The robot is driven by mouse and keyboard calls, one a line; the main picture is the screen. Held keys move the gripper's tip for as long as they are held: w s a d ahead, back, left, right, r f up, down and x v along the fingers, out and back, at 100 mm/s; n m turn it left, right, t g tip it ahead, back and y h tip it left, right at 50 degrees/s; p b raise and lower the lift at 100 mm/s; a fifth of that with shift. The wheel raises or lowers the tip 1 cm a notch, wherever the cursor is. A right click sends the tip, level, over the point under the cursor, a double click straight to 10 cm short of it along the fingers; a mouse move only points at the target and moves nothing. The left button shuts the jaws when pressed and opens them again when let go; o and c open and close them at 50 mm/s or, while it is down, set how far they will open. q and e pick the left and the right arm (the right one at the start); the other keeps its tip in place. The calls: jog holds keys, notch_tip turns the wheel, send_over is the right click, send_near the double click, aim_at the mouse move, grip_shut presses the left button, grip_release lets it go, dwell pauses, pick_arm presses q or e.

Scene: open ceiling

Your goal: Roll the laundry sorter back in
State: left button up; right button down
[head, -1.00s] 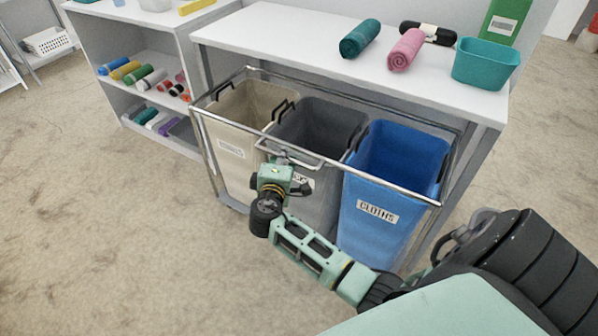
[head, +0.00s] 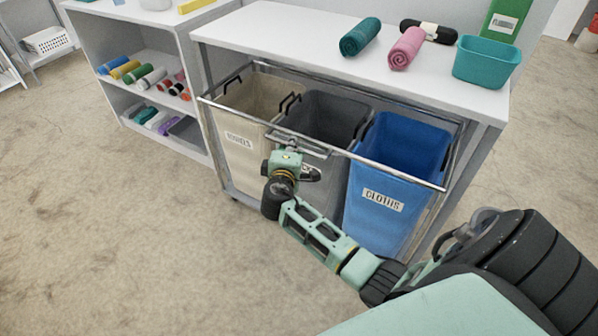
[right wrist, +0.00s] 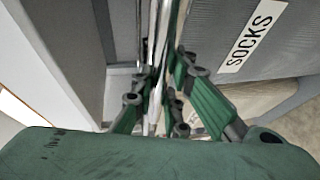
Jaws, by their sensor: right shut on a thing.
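The laundry sorter (head: 395,170) is a metal frame on casters with a beige bin (head: 238,140), a grey bin (head: 322,183) and a blue bin (head: 374,228) labelled CLOTHS. It stands mostly under the white table, its front rail still out past the table's front edge. My right gripper (head: 287,152) is shut on the handle at the front rail, by the grey bin. The right wrist view shows the fingers (right wrist: 158,98) around thin metal bars, beside the SOCKS label (right wrist: 252,36). My left gripper is out of view.
The white table (head: 285,28) carries rolled towels (head: 361,36) and a teal bin (head: 487,64). Its legs stand close to both sides of the sorter. A shelf unit (head: 150,53) with rolled cloths is at left. The floor in front is clear.

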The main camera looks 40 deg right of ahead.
aim_at(299, 138)
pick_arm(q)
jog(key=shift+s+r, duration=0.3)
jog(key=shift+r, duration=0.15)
pick_arm(e)
jog(key=shift+w+d, duration=0.25)
jog(key=shift+d, duration=0.4)
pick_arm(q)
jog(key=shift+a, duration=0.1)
pick_arm(e)
jog(key=shift+w+d+b, duration=0.2)
jog(key=shift+w+d, duration=0.05)
jog(key=shift+d, duration=0.3)
jog(key=shift+w+d+b, duration=0.15)
jog(key=shift+w+d, duration=0.05)
jog(key=shift+d, duration=0.35)
jog(key=shift+w+d, duration=0.2)
jog(key=shift+d, duration=0.3)
jog(key=shift+w+d, duration=0.2)
jog(key=shift+d, duration=0.25)
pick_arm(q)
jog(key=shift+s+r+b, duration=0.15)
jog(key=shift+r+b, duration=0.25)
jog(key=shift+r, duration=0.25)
pick_arm(e)
jog(key=shift+w+d, duration=0.3)
jog(key=shift+d, duration=0.4)
